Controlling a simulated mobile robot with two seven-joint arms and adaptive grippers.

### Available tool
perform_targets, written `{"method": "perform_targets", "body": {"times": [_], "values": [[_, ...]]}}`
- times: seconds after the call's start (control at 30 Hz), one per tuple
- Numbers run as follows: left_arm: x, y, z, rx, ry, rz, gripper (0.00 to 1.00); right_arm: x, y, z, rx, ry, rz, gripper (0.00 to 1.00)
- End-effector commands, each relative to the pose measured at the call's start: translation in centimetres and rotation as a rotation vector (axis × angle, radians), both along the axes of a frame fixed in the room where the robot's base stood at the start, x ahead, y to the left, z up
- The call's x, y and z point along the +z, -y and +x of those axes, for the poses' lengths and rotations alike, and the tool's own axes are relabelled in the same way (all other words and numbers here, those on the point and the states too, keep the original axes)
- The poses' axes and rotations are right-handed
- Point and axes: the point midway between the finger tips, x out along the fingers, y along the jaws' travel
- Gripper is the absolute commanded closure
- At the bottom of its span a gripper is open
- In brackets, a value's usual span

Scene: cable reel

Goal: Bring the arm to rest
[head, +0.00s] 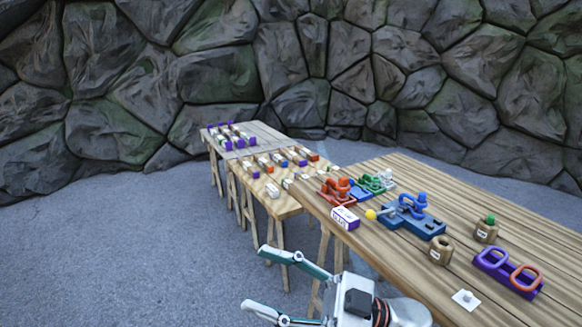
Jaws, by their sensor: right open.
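My right gripper (268,282) is at the bottom centre of the head view, in front of the near wooden table (400,276). Its two fingers are spread wide and point left, with nothing between them. It appears over the grey floor, beside the table's left edge, and holds no object. My left gripper and arm are not in the view.
The near table carries a blue fixture (413,222), a red fixture (337,190), a labelled white-and-purple box (345,218), tan pots (440,250) and a purple holder with rings (508,274). A farther table (272,200) holds small blocks. Floor (120,250) at left is clear.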

Motion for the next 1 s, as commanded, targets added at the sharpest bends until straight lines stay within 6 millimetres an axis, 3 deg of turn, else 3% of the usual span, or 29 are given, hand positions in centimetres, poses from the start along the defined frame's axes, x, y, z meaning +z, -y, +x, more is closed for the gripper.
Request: {"method": "perform_targets", "body": {"times": [0.17, 0.27, 0.4, 0.57, 0.7, 0.83, 1.0], "values": [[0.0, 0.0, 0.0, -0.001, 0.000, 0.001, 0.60, -4.7, 4.2, 5.1, -0.370, -0.152, 0.101, 0.50], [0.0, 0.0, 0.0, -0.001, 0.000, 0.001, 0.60, -9.4, 7.4, 7.2, -0.580, -0.256, 0.082, 0.50], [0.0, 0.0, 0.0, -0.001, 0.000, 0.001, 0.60, -18.2, 12.3, 7.8, -0.841, -0.428, -0.029, 0.50], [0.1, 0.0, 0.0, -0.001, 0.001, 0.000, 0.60, -29.0, 17.4, 4.6, -1.047, -0.624, -0.238, 0.50], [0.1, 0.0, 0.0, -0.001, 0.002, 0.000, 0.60, -36.6, 20.7, -0.3, -1.137, -0.771, -0.431, 0.50], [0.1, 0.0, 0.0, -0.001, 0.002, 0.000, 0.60, -41.1, 22.5, -4.4, -1.163, -0.864, -0.566, 0.50], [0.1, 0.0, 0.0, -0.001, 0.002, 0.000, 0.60, -43.4, 23.5, -7.1, -1.167, -0.916, -0.645, 0.50]]}}
